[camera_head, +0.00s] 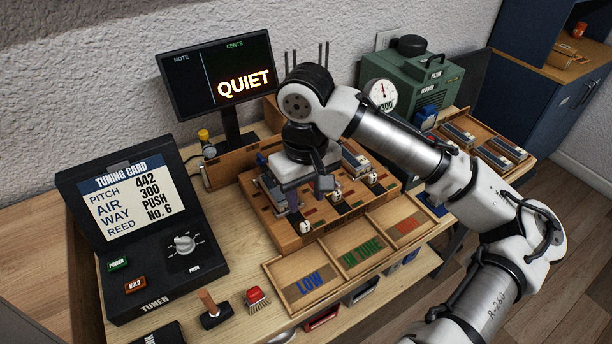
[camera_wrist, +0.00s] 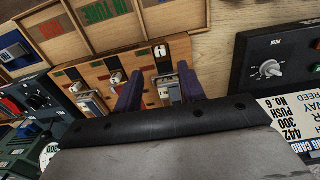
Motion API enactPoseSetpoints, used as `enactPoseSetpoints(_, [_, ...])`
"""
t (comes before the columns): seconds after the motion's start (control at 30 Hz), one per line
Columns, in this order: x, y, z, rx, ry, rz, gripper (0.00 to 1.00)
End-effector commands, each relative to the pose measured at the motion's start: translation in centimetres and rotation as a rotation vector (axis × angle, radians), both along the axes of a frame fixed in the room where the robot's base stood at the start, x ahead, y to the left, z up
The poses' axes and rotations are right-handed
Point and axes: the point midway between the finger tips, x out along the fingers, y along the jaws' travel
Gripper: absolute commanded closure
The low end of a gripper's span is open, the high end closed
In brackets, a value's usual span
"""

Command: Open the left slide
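The wooden slide block (camera_head: 283,236) sits mid-bench. Its left slide has a white knob with a dark mark (camera_head: 305,228); in the wrist view, which is turned round, this knob (camera_wrist: 160,51) is the rightmost of the white knobs. My gripper (camera_head: 308,190) is over the left part of the block, pointing down. In the wrist view its two purple fingers (camera_wrist: 161,75) are apart, with nothing held between them. The left slide's knob shows just beyond and between the fingertips. A metal reed unit (camera_wrist: 167,90) shows between the fingers. Whether the fingers touch anything is unclear.
The tuner (camera_head: 150,250) stands left, a display (camera_head: 218,75) behind, and the green blower (camera_head: 420,85) at back right. A red brush (camera_head: 256,299) lies front left.

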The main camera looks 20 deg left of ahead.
Motion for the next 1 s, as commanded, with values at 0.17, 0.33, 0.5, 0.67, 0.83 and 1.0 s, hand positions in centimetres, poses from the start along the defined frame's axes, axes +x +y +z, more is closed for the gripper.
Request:
enactPoseSetpoints(0.17, [0.1, 0.0, 3.4, -0.001, -0.003, 0.000, 0.60])
enactPoseSetpoints(0.33, [0.0, 0.0, 5.1, -0.001, 0.000, -0.001, 0.60])
enactPoseSetpoints(0.5, [0.0, 0.0, 5.5, -0.002, 0.001, 0.000, 0.60])
enactPoseSetpoints(0.67, [0.0, 0.0, 5.5, -0.002, 0.001, 0.000, 0.60])
enactPoseSetpoints(0.83, [0.0, 0.0, 5.5, -0.002, 0.001, 0.000, 0.60])
enactPoseSetpoints(1.0, [0.0, 0.0, 5.5, -0.001, 0.001, 0.000, 0.60])
